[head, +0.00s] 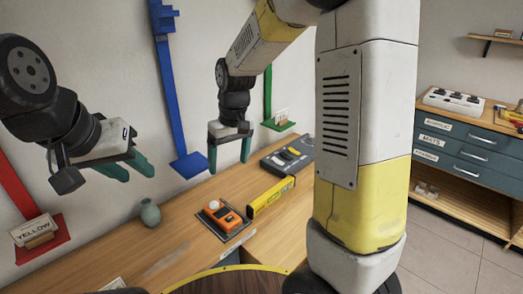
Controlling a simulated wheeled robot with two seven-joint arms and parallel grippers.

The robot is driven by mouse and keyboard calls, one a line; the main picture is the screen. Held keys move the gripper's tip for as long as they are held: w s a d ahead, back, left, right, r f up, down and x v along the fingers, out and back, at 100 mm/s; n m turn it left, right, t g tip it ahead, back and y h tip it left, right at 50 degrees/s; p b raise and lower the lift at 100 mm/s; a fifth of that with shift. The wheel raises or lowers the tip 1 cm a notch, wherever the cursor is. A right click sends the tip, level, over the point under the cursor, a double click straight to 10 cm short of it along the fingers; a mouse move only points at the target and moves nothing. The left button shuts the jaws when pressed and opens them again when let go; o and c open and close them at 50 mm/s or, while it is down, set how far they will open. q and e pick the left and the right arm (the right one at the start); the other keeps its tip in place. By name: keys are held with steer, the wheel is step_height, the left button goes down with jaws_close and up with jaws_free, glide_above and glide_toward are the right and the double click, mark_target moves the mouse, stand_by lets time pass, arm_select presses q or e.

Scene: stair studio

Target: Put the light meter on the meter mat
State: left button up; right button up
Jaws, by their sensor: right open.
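The light meter (226,219) is an orange and black device with a white dome, lying on the wooden bench. Under it is a dark square mat (238,235) with a pale edge, which looks like the meter mat. The meter appears to rest within its outline. My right gripper (229,166) is above and slightly behind the meter, pointing down, with its teal fingers apart and nothing between them. My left gripper (140,178) is in the air at the left, its teal fingers apart and empty, away from the meter.
A yellow spirit level (271,195) lies right of the meter, before a dark case (288,154). A green vase (150,212) stands left. Red (44,240), blue (188,166) and green (279,126) stands line the wall. A drawer cabinet (465,150) is at right.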

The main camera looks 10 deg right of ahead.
steer(key=s+d+r+m+t, duration=0.1)
steer(key=s+d+r, duration=0.2)
steer(key=s, duration=0.3)
steer(key=s+d+r+m+t, duration=0.2)
steer(key=s+d+r, duration=0.1)
steer(key=s+r, duration=0.2)
steer(key=s+d+r+m+t+y, duration=0.1)
steer(key=s+d+r+t, duration=0.1)
steer(key=s, duration=0.5)
step_height(320, 180, up, 2)
steer(key=shift+d, duration=0.85)
steer(key=shift+d, duration=0.1)
